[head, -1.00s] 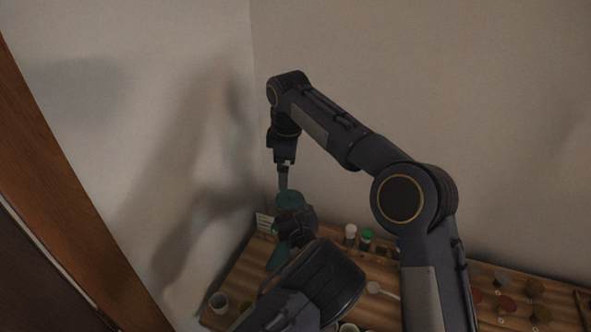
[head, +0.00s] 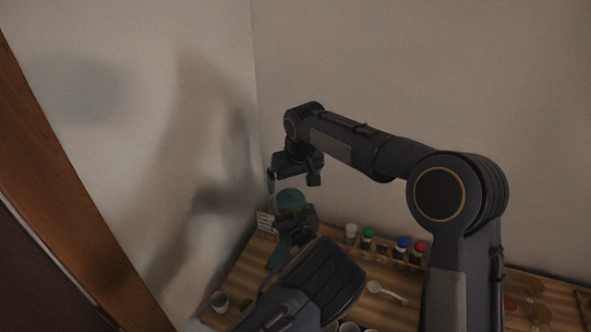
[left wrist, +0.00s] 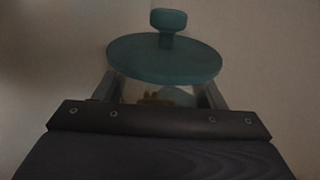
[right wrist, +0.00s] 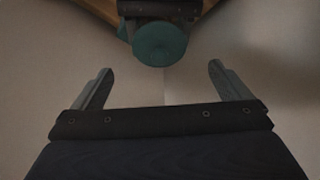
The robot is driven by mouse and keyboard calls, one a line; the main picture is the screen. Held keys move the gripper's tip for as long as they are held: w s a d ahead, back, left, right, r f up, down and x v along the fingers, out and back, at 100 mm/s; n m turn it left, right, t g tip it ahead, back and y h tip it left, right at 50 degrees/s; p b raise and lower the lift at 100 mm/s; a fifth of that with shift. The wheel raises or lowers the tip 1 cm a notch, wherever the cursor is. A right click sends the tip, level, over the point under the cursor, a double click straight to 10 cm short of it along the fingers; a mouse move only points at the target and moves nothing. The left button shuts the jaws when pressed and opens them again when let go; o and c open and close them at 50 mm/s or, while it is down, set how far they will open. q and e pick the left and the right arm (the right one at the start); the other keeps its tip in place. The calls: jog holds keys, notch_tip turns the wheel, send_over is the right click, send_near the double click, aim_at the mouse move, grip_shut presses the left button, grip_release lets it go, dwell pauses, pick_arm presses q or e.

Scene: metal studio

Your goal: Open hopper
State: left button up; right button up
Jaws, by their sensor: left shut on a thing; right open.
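The hopper has a clear body (left wrist: 150,94) with brown contents, topped by a round teal lid (left wrist: 165,58) with a raised knob (left wrist: 168,22). My left gripper (left wrist: 160,90) is shut around the body, just under the lid. In the head view the lid (head: 292,198) shows above my left gripper, and my arm hides part of what is below. My right gripper (head: 292,180) is open and empty, its fingers spread just above the lid. In the right wrist view the lid (right wrist: 160,42) lies ahead, between the open fingers' directions and apart from them.
The wooden bench (head: 250,268) is in the corner of two walls. A white card (head: 265,221), a small cup (head: 219,301), capped vials (head: 403,245) and a white spoon (head: 387,292) are on it. Several dishes of powder lie at the right, partly behind my right arm.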

aim_at(291, 192)
pick_arm(q)
jog(key=shift+f, duration=0.1)
pick_arm(e)
jog(key=shift+x, duration=3.2)
jog(key=c, duration=1.2)
jog(key=shift+r, duration=0.15)
jog(key=shift+r, duration=0.95)
jog(key=shift+r, duration=2)
pick_arm(q)
jog(key=o, duration=1.5)
jog(key=shift+c, duration=0.2)
